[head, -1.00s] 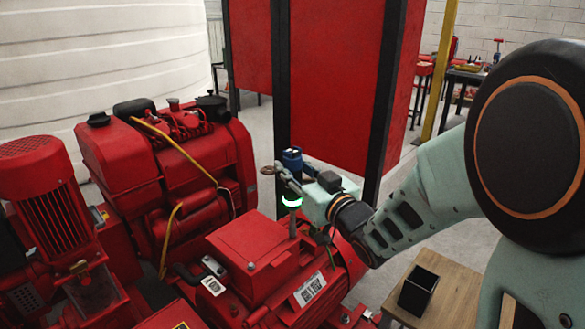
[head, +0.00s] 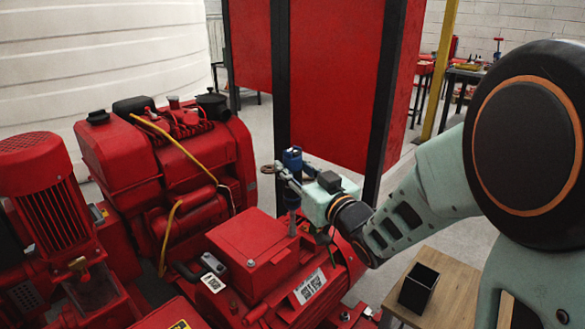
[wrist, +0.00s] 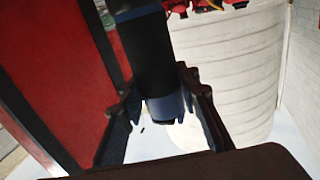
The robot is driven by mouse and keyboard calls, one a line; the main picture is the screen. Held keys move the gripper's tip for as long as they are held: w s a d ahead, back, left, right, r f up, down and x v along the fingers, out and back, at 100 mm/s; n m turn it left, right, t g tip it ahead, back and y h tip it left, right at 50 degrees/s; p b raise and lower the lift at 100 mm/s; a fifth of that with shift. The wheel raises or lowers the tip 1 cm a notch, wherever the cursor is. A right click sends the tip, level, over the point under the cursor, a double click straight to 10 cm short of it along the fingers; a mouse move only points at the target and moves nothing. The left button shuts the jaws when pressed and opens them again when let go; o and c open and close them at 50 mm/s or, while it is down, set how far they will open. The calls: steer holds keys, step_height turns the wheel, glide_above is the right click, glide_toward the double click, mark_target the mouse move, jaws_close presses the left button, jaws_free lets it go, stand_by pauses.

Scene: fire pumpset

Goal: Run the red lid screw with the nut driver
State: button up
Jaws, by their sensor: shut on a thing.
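The nut driver (head: 292,160) has a blue top and stands upright in my gripper (head: 288,180). Its grey shaft (head: 292,226) reaches down to the far right corner of the red lid (head: 250,238). The driver's tip and the screw under it are too small to make out, so I cannot tell whether they touch. A small screw head (head: 250,264) shows at the lid's near corner. In the wrist view, the dark driver body (wrist: 150,60) with blue bands sits between the fingers of my gripper (wrist: 160,105), which is shut on it.
The red motor (head: 312,285) lies under the lid. A red engine (head: 165,165) and a red ribbed pump motor (head: 50,190) stand to the left. A black open box (head: 418,288) sits on a wooden table (head: 450,275). A red cabinet (head: 330,80) stands behind.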

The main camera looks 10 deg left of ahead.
mark_target(293, 151)
steer(key=shift+s+f+b, duration=0.1)
steer(key=shift+f+b, duration=0.25)
steer(key=shift+f, duration=0.05)
stand_by(0.8)
steer(key=shift+r, duration=0.15)
stand_by(2.1)
steer(key=shift+r+p, duration=2.2)
steer(key=shift+r, duration=1.1)
